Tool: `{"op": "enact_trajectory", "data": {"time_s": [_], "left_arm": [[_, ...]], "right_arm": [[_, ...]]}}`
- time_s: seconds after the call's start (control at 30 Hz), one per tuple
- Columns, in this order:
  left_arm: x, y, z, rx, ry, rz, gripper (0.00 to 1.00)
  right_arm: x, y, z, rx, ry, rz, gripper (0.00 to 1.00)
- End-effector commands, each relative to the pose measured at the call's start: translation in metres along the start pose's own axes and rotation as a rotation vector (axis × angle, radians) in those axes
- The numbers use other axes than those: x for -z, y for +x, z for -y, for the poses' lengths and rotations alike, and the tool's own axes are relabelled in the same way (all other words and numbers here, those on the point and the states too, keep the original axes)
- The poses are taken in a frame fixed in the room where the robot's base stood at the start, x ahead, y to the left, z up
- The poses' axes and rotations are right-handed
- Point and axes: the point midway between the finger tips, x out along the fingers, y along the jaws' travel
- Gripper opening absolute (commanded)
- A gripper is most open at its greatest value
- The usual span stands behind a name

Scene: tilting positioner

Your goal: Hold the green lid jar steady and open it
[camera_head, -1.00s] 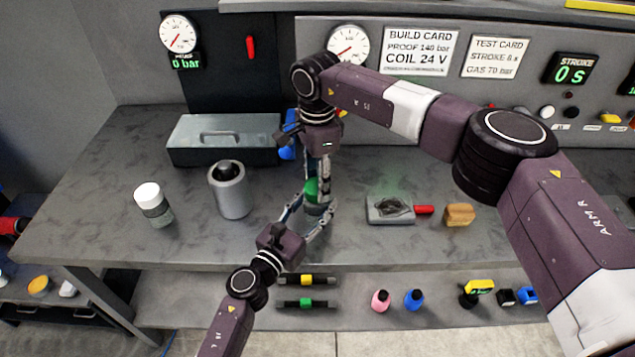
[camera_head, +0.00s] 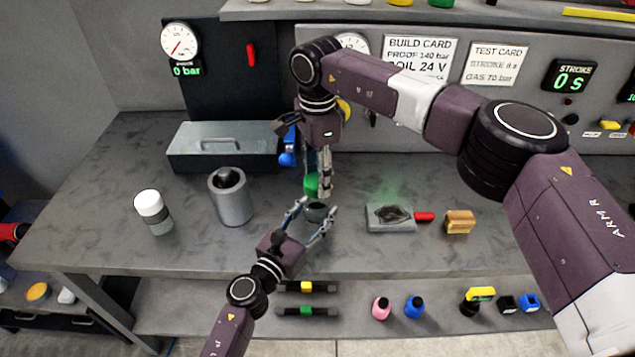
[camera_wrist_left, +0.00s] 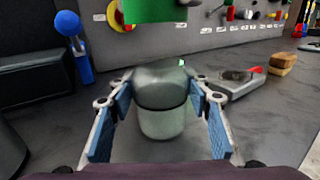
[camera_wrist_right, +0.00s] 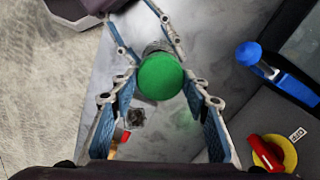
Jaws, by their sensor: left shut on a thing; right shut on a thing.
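The jar body (camera_head: 315,213) stands upright on the bench in the head view, its top uncovered. My left gripper (camera_head: 316,206) is shut around it; the left wrist view shows the grey jar (camera_wrist_left: 162,108) between the blue finger pads. The green lid (camera_head: 311,184) is held above the jar by my right gripper (camera_head: 317,188), which is shut on it. In the left wrist view the lid (camera_wrist_left: 150,8) hangs apart from the jar, with a clear gap. In the right wrist view the round lid (camera_wrist_right: 160,76) sits between the fingers and partly hides the jar.
A grey metal cylinder (camera_head: 231,200) and a white-capped jar (camera_head: 154,212) stand to the left. A grey toolbox (camera_head: 222,147) is behind them. A grey plate (camera_head: 391,219) with a red handle and a tan block (camera_head: 460,222) lie to the right. The bench's front left is clear.

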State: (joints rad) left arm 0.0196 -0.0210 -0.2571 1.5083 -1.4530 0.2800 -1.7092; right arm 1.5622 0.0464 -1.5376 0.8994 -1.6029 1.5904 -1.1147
Motion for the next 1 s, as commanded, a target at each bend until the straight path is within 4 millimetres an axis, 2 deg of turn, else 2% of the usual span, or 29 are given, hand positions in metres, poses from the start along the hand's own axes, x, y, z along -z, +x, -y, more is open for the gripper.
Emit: {"op": "enact_trajectory", "data": {"time_s": [0.1,0.33,0.37,0.5,0.83,1.0], "left_arm": [[0.000,0.000,0.000,0.000,0.000,0.001,0.00],[0.000,0.000,0.000,0.000,0.000,0.001,0.00],[0.000,0.000,0.000,0.000,0.000,0.001,0.48],[0.000,0.000,0.000,0.000,0.000,0.001,0.64],[0.000,-0.002,0.000,0.000,0.000,0.000,0.66],[0.001,-0.021,-0.001,0.000,0.002,-0.002,0.66]], "right_arm": [[0.000,-0.013,0.000,0.001,0.000,0.000,0.14],[0.000,-0.015,0.000,-0.001,0.000,0.001,0.14],[0.000,-0.015,0.000,-0.001,0.000,0.001,0.14],[0.000,-0.015,0.000,-0.001,0.000,0.001,0.14],[0.000,-0.015,0.000,-0.001,0.000,0.001,0.14],[0.000,-0.015,0.000,-0.001,0.000,0.001,0.13]]}}
